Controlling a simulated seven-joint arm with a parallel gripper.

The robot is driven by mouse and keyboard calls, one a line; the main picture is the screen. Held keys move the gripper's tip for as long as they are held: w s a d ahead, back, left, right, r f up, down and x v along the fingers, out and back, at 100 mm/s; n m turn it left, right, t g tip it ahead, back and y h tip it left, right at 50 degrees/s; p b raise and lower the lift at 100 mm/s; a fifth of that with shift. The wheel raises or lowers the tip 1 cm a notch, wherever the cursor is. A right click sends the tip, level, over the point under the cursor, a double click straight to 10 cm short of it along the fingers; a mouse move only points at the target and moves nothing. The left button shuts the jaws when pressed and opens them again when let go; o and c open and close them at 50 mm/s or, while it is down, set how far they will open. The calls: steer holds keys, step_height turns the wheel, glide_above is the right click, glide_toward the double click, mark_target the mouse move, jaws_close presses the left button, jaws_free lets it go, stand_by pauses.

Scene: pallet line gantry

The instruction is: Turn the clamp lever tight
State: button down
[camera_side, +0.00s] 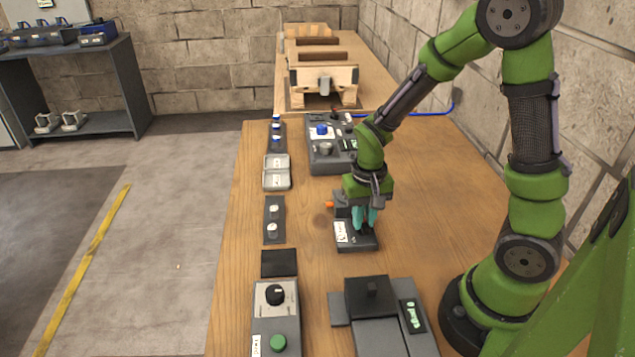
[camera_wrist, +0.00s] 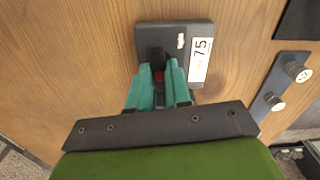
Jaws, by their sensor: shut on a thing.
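My gripper (camera_side: 366,218) points down over a dark grey base plate (camera_side: 362,245) with a white label. In the wrist view, the teal fingers of my gripper (camera_wrist: 160,68) are closed around a small black part with a red spot, which I take to be the clamp lever (camera_wrist: 155,51). The base plate (camera_wrist: 152,30) carries a label reading "75" at its right. The fingers hide most of the lever, so its angle is hard to tell. An orange knob (camera_side: 329,204) sticks out left beside the gripper in the side view.
A control box with a blue knob (camera_side: 321,130) stands behind. Small panels with knobs (camera_side: 274,221) line the table's left edge. A box with a black dial (camera_side: 275,295) and a dark block (camera_side: 371,297) stand in front. Bare wood (camera_side: 440,200) lies to the right.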

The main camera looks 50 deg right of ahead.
steer(key=shift+m, duration=0.8)
steer(key=c, duration=1.1)
jaws_free()
steer(key=shift+o, duration=0.2)
step_height(320, 180, up, 17)
